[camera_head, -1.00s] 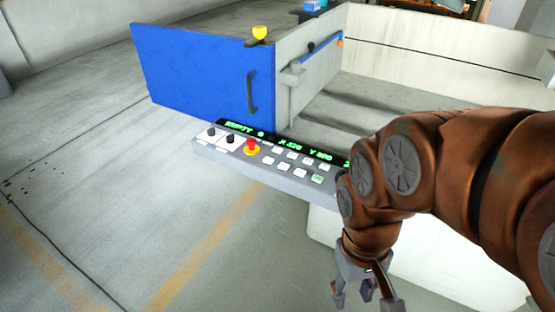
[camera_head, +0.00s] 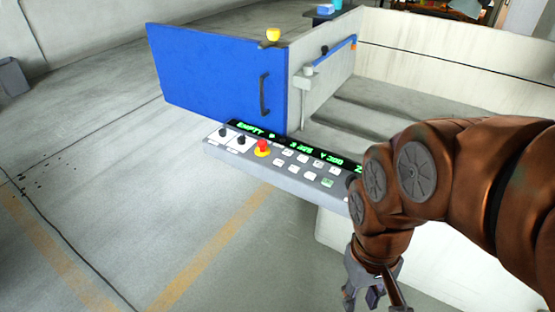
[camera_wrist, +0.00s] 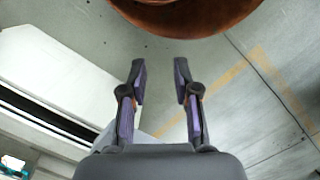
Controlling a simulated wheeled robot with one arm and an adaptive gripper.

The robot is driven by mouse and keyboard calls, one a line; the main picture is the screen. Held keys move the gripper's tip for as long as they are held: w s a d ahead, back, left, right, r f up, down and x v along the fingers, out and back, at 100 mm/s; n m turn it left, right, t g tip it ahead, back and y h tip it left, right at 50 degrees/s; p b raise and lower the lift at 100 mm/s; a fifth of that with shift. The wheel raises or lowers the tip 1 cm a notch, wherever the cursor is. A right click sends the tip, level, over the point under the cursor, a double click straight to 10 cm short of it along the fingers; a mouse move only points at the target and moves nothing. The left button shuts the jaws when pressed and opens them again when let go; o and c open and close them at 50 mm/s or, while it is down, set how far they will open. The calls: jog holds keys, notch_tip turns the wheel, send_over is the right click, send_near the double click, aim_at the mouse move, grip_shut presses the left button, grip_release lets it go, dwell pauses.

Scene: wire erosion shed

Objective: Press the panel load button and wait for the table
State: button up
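The control panel (camera_head: 290,178) is a grey slab with a dark strip of green text reading "EMPTY" and position figures. It carries several pale buttons, one of them green-marked (camera_head: 327,183), a red mushroom button (camera_head: 263,147) on a yellow base, and two black knobs. I cannot read which button is the load button. My gripper (camera_head: 372,295) hangs below and right of the panel in the head view, apart from it. In the wrist view my gripper (camera_wrist: 160,75) shows two parted fingers with nothing between them. The panel's right end is hidden behind my arm.
A blue door (camera_head: 215,80) with a black handle stands behind the panel. The pale machine tank (camera_head: 430,55) is at the right, with a blue bar (camera_head: 340,46) on its wall. Open floor (camera_head: 80,150) lies at left.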

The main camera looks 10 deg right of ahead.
grip_shut()
dwell(1.2)
